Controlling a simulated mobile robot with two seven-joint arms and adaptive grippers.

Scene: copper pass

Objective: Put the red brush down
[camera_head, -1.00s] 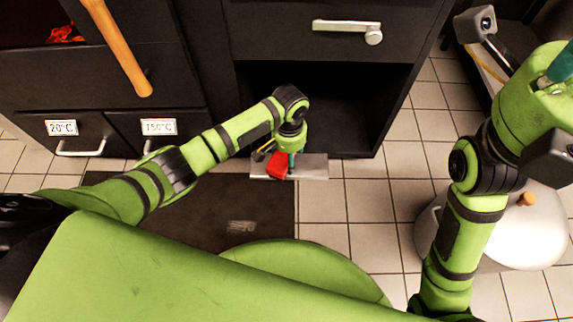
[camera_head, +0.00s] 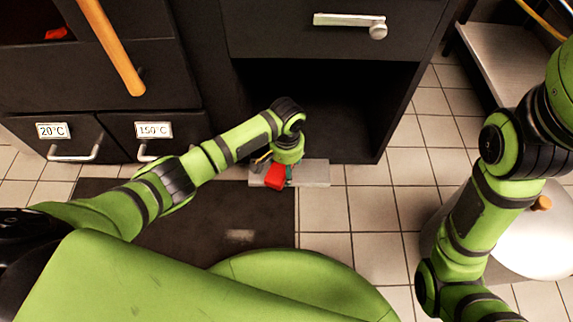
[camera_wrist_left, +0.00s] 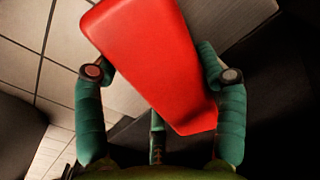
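The red brush (camera_head: 275,175) is low in the middle of the head view, in front of an open dark cabinet bay. My left gripper (camera_head: 283,172) reaches down to it there, above a light grey slab. In the left wrist view, the brush's red block (camera_wrist_left: 158,62) lies tilted between the two teal fingers of my left gripper (camera_wrist_left: 165,73). Both fingertips press against its sides. Whether the brush touches the slab is not clear. My right arm runs up the right side of the head view, and its gripper is outside the picture.
The grey slab (camera_head: 315,173) lies by the front edge of the open bay (camera_head: 340,115). A dark mat (camera_head: 200,225) covers part of the tiled floor (camera_head: 375,210). A round white lidded container (camera_head: 545,240) stands at the right. Drawers with handles are at the left.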

